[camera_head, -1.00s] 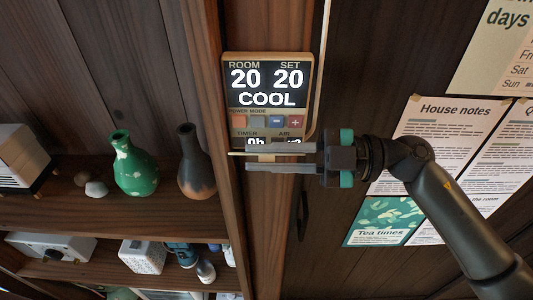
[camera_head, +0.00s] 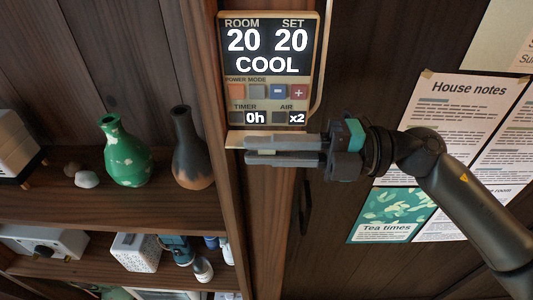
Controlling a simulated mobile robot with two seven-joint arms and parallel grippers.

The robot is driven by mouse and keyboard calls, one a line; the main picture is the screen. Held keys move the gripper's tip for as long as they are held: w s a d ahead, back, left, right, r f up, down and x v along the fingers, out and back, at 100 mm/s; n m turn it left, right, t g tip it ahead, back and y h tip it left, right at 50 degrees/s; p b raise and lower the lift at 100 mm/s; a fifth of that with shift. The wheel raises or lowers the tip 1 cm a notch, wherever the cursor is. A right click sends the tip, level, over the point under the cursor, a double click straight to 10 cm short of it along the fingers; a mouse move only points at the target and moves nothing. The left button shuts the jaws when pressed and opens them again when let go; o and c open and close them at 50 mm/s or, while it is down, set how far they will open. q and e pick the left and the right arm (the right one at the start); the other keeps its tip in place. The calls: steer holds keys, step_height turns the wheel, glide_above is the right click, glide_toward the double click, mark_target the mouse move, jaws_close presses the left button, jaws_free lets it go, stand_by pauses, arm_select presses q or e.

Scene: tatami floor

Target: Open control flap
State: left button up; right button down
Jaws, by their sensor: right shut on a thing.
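The control panel (camera_head: 267,66) hangs on the wooden post, with a lit screen reading ROOM 20, SET 20 and COOL. Below the screen are a row of small buttons and the TIMER 0h and AIR x2 readouts, all uncovered. The tan control flap (camera_head: 236,138) sticks out at the panel's lower edge, folded down. My right gripper (camera_head: 247,149) comes in from the right with its fingers lying sideways along the flap, shut on it. The fingers hide much of the flap, so its exact angle is hard to tell. My left gripper is out of view.
Shelves on the left hold a green vase (camera_head: 127,155), a dark vase (camera_head: 191,150) and smaller items. Paper notices (camera_head: 455,130) hang on the dark wall at right, behind my right arm. A tan vertical rail runs beside the panel.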

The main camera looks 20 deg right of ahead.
steer(key=f+n+b, duration=0.1)
steer(key=n+b, duration=0.2)
steer(key=shift+w+f+n, duration=0.15)
steer(key=shift+f+n, duration=0.15)
steer(key=shift+f, duration=0.05)
steer(key=shift+w+d+f+n+b, duration=0.1)
steer(key=shift+n+b, duration=0.6)
steer(key=shift+b, duration=0.2)
steer(key=shift+w+f+n+b, duration=0.1)
steer(key=shift+n+b, duration=0.6)
steer(key=shift+b, duration=0.15)
steer(key=c, duration=0.8)
jaws_free()
steer(key=shift+c, duration=0.2)
steer(key=shift+d, duration=0.2)
steer(key=b+v, duration=0.2)
steer(key=v, duration=1.3)
steer(key=shift+b, duration=0.4)
